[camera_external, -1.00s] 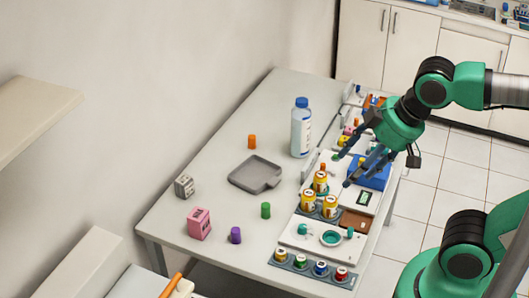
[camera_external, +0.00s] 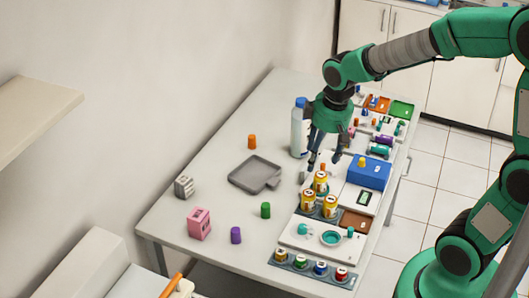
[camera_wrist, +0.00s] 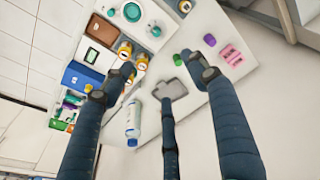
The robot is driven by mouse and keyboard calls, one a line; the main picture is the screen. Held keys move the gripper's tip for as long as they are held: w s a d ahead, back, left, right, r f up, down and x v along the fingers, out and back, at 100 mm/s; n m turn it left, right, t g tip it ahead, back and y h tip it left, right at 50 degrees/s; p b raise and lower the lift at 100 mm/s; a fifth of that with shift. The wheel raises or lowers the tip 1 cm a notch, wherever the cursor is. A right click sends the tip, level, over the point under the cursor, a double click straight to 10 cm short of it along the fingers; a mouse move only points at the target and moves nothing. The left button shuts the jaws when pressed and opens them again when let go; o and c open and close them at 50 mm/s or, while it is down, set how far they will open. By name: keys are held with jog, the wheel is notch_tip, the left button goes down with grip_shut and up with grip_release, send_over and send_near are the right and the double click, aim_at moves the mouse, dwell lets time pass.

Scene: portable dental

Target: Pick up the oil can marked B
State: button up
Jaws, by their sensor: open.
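Three yellow oil cans with pale labels stand in a cluster on the right part of the table: a rear can (camera_external: 320,182), a left front can (camera_external: 308,200) and a right front can (camera_external: 330,206). Their letters are too small to read, so I cannot tell which is B. My gripper (camera_external: 320,164) is open and empty, fingers pointing down, above and just behind the cans. In the wrist view my gripper (camera_wrist: 168,82) has its fingers spread. A yellow can (camera_wrist: 125,50) shows beside the left finger, which partly covers the cluster.
A white bottle with a blue cap (camera_external: 298,130) stands close behind my gripper. A blue box (camera_external: 369,172) is right of the cans, and a teal ring (camera_external: 331,238) lies in front. A grey tray (camera_external: 250,172) lies left.

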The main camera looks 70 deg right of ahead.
jog(key=d+f+g, duration=0.1)
jog(key=d+f, duration=0.6)
jog(key=f, duration=0.1)
jog(key=m+g, duration=0.1)
send_over(331, 199)
notch_tip(331, 199, down, 10)
jog(key=shift+r+y, duration=0.2)
jog(key=shift+y, duration=0.2)
jog(key=shift+f, duration=0.1)
jog(key=shift+f+b, duration=0.5)
jog(key=shift+f, duration=3.7)
jog(key=shift+w+f+b, duration=0.1)
jog(key=shift+f+b, duration=0.5)
jog(key=shift+f, duration=2)
